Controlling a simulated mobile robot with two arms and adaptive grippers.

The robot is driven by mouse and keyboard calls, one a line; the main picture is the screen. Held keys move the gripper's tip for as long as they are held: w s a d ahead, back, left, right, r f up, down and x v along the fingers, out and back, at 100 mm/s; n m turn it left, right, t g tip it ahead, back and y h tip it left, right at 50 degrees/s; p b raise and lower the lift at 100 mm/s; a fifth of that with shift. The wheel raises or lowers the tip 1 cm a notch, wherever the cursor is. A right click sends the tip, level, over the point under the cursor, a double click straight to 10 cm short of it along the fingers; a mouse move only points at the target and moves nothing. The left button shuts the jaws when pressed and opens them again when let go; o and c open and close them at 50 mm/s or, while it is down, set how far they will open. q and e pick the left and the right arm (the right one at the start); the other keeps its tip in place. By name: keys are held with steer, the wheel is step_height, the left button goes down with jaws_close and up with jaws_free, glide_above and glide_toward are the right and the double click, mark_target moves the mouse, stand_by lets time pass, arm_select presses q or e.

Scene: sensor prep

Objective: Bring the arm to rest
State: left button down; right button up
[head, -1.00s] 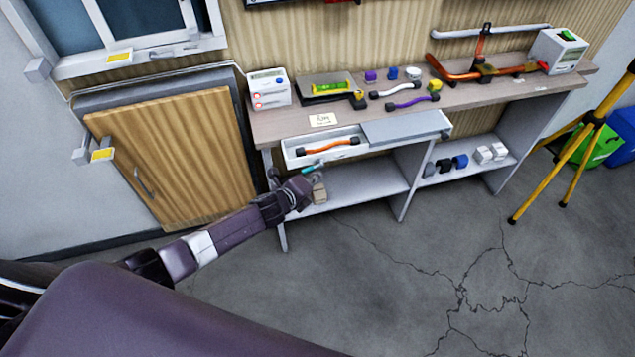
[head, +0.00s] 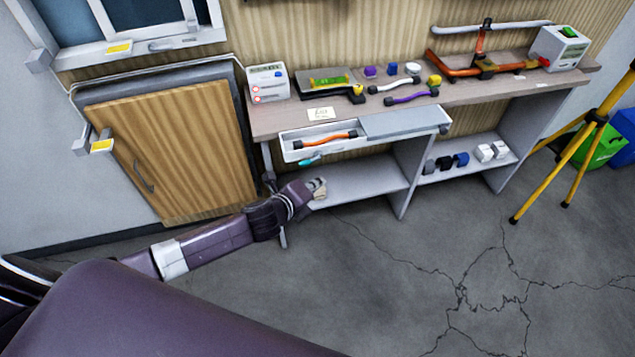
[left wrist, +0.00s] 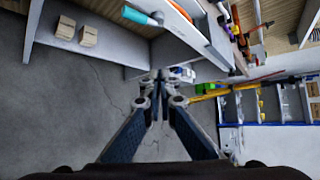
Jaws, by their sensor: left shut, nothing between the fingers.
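My left arm reaches in from the left in the head view. Its gripper (head: 319,187) is shut and empty, below the open drawer and in front of the lower shelf. In the left wrist view the gripper fingers (left wrist: 157,88) meet at their tips with nothing between them. The teal drawer handle (head: 310,160) is apart from the gripper; it also shows in the left wrist view (left wrist: 140,15). The white drawer (head: 290,149) stands open with an orange cable (head: 331,140) in it. My right gripper is not in view.
The workbench (head: 270,122) carries several small parts and an orange frame (head: 470,70). Its lower shelf (head: 360,182) is close to the gripper. A wooden cabinet door (head: 180,150) is behind my arm. A yellow tripod (head: 580,150) stands right. The cracked floor in front is clear.

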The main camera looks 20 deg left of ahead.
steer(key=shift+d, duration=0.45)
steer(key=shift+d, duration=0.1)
